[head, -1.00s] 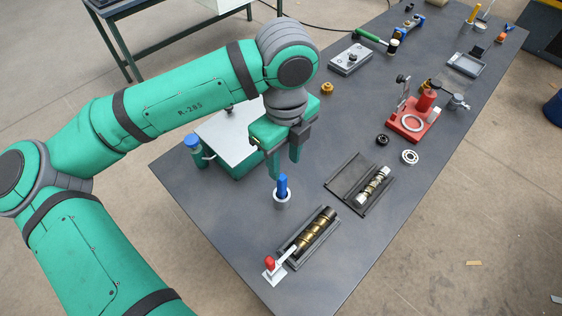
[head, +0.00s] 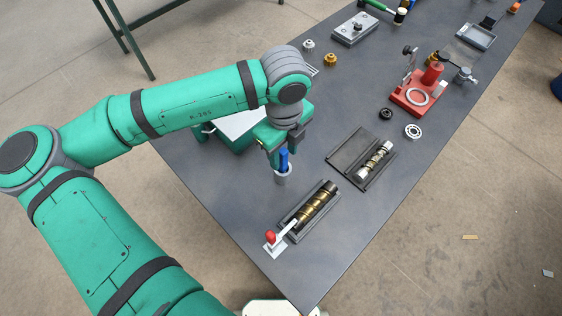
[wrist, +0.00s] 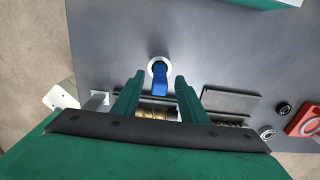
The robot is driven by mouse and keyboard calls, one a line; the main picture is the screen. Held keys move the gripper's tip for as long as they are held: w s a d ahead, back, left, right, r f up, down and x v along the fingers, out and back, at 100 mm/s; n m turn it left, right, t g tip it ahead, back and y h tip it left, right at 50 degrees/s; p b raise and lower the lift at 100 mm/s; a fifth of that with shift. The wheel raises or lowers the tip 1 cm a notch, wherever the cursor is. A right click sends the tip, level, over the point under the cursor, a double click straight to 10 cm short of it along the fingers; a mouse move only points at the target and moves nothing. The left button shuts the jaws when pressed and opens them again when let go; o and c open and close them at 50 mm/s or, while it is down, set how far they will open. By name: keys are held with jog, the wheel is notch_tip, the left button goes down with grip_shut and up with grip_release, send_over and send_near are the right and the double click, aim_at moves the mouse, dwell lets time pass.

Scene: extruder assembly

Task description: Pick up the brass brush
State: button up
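A blue handle (head: 284,160) stands upright in a small light grey cup (head: 283,177) near the table's left edge. It appears to be the brush; any brass bristles are hidden inside the cup. In the wrist view, the blue handle (wrist: 160,80) lies between the fingertips in the picture, with the cup's pale rim (wrist: 151,67) around its far end. My gripper (head: 284,156) is open and pointing down at the handle. In the wrist view, gaps show on both sides between the handle and the fingers of my gripper (wrist: 158,76). I see no grip on it.
A tray with a brass screw (head: 309,211) and a red-knobbed lever (head: 271,238) lie in front of the cup. Another tray (head: 352,158) is to the right. A green box with a pale top (head: 236,124) stands behind my gripper. A red stand (head: 418,95) is farther right.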

jog(key=shift+f, duration=0.35)
jog(key=shift+a, duration=0.1)
grip_shut()
jog(key=shift+r, duration=0.1)
